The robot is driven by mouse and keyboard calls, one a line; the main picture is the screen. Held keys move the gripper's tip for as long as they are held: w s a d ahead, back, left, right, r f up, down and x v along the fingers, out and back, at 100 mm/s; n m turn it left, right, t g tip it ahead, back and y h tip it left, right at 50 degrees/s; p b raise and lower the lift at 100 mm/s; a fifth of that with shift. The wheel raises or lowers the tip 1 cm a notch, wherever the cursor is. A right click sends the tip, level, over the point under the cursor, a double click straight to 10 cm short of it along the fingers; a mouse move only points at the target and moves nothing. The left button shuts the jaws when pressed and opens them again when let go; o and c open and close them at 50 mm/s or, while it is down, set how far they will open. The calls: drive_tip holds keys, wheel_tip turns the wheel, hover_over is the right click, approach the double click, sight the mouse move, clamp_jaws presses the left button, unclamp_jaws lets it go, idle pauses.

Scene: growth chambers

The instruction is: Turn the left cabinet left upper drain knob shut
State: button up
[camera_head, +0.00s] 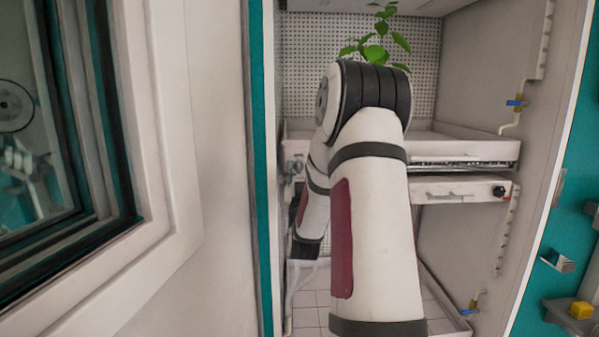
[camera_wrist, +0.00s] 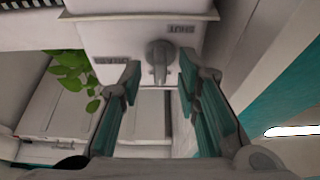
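The drain knob (camera_wrist: 159,56) is grey and sits on a white housing in the wrist view. Its handle points down in the picture. A label reading SHUT, upside down, is at its upper right, and a second label, hard to read, is at its lower left. My gripper (camera_wrist: 160,72) is open, with one teal finger on each side of the knob and a gap to each. I cannot tell how deep the fingers reach around it. In the head view my arm hides the gripper and I cannot make out this knob.
The open cabinet holds an upper tray (camera_head: 462,147) with a green plant (camera_head: 377,48) above my arm. A black knob (camera_head: 499,191) and blue-handled valves (camera_head: 516,103) are on the right side. An open white door (camera_head: 215,170) stands close on the left.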

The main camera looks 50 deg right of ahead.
drive_tip(key=shift+w+d, duration=0.1)
drive_tip(key=shift+c, duration=0.5)
clamp_jaws()
